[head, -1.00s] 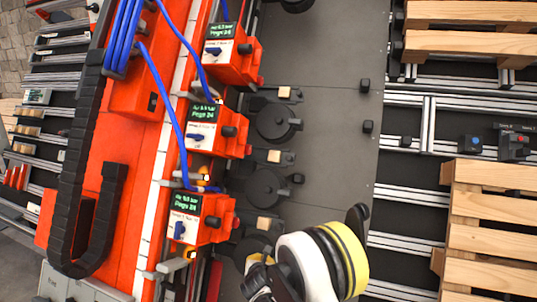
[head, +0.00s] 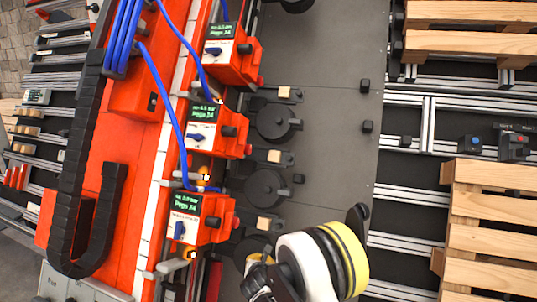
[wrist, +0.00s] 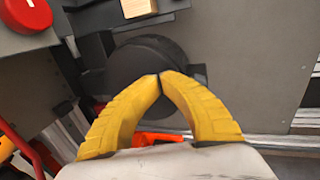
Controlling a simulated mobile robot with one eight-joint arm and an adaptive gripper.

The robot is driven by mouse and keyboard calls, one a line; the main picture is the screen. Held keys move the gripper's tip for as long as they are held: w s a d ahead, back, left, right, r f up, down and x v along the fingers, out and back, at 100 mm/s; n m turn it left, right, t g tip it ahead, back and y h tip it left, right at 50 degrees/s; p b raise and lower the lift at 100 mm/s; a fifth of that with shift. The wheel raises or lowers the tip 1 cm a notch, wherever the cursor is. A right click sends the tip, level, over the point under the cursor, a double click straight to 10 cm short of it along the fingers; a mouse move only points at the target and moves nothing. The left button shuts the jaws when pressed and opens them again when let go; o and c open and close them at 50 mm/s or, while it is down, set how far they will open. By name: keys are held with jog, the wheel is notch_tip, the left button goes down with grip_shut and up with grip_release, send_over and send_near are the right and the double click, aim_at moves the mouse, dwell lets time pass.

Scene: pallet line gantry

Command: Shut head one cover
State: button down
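Three orange heads with lit displays stand in a row in the head view: a far one (head: 232,58), a middle one (head: 217,132) and a near one (head: 195,215). Their number labels are too small to read. Beside them are dark round parts, one by the middle head (head: 276,122), one below it (head: 265,188), and one by the near head (head: 250,248), partly hidden by my arm. My gripper (wrist: 160,76) has its yellow fingertips together with nothing visible between them. In the wrist view they overlap a black round part (wrist: 148,62); I cannot tell whether they touch it.
A red knob (wrist: 24,14) and a wooden block (wrist: 138,8) lie beyond the fingers in the wrist view. Blue hoses (head: 166,105) run to the heads. A grey plate (head: 335,100) right of the heads is mostly bare. Wooden pallets (head: 490,235) lie on the right.

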dwell(0.4)
jog(key=s+a+r, duration=0.3)
jog(key=s+r, duration=0.1)
jog(key=s, duration=0.4)
jog(key=shift+r+p, duration=0.35)
jog(key=shift+p, duration=0.1)
dwell(0.7)
jog(key=shift+s, duration=0.1)
jog(key=s+d+r+m+g+h, duration=0.1)
jog(key=s+d+r+m+g, duration=0.1)
jog(key=s+d+r+m, duration=0.5)
jog(key=s+d+r+m+g, duration=0.1)
jog(key=s+d+r+m, duration=0.3)
jog(key=d+r+m, duration=0.55)
jog(key=s+d+m+g, duration=0.1)
jog(key=s+d+m, duration=0.1)
jog(key=s+m, duration=0.3)
jog(key=s+d+r+m, duration=0.1)
jog(key=s+d+m, duration=0.2)
jog(key=s+m, duration=0.3)
jog(key=s+d+m+g+y, duration=0.1)
jog(key=s+d+m, duration=0.2)
jog(key=s, duration=1)
jog(key=m, duration=0.3)
jog(key=shift+r+g, duration=0.2)
jog(key=shift+g, duration=0.1)
jog(key=shift+w+m, duration=0.1)
jog(key=shift+m, duration=0.15)
